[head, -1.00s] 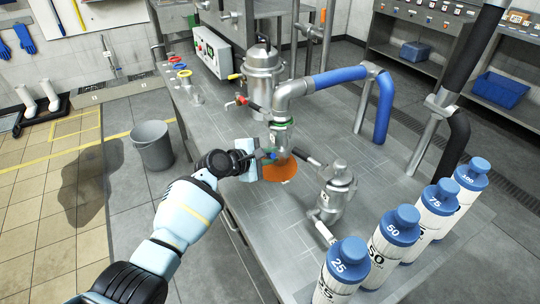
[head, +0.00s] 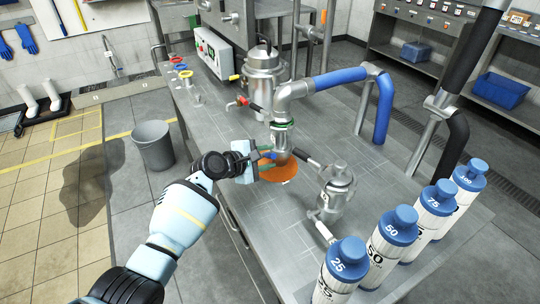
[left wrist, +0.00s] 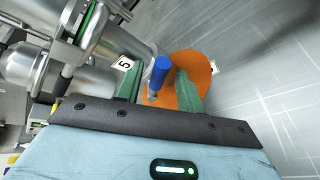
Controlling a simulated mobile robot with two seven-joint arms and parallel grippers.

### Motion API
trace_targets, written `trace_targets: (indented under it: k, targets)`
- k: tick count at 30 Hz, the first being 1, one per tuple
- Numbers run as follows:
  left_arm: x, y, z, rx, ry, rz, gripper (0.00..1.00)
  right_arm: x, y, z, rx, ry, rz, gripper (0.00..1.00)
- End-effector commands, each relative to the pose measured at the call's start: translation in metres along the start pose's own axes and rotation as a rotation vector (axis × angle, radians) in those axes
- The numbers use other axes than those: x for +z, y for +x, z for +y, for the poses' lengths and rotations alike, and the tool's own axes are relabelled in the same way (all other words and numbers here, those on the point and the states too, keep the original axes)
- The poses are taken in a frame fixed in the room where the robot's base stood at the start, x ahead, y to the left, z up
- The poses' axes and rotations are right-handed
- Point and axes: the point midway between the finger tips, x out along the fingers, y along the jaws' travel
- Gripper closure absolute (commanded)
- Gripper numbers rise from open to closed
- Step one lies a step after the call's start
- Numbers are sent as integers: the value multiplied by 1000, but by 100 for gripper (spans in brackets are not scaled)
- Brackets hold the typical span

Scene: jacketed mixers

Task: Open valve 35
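My left gripper (head: 270,158) is at the valve from the left. In the left wrist view its green fingers (left wrist: 160,88) are apart, with the blue handle between them and gaps visible on both sides. My right gripper is out of view.
A metal vessel (head: 337,190) stands right of the valve, and a larger vessel (head: 262,78) behind. Several blue-capped bottles (head: 397,226) line the right front. A blue hose (head: 340,78) arches over the table. A grey bucket (head: 152,146) stands on the floor at left.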

Motion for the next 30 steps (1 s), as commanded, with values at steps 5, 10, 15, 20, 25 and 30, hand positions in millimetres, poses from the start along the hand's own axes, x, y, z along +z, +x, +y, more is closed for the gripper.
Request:
trace_targets:
  k: [5, 10, 15, 20, 25, 30]
  targets:
    - [2, -30, 5, 5, 5, 0, 62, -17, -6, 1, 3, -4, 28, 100]
    - [2, -52, 4, 4, 3, 0, 62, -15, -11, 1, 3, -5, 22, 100]
    - [2, -61, 2, 2, 2, -1, 62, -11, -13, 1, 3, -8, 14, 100]
    - [1, -63, 1, 1, 1, -1, 62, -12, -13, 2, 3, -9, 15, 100]
    - [0, -62, 1, 1, 3, 1, 69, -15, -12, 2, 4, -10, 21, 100]
    - [-23, -66, -4, 16, 154, 80, 91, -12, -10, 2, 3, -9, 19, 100]
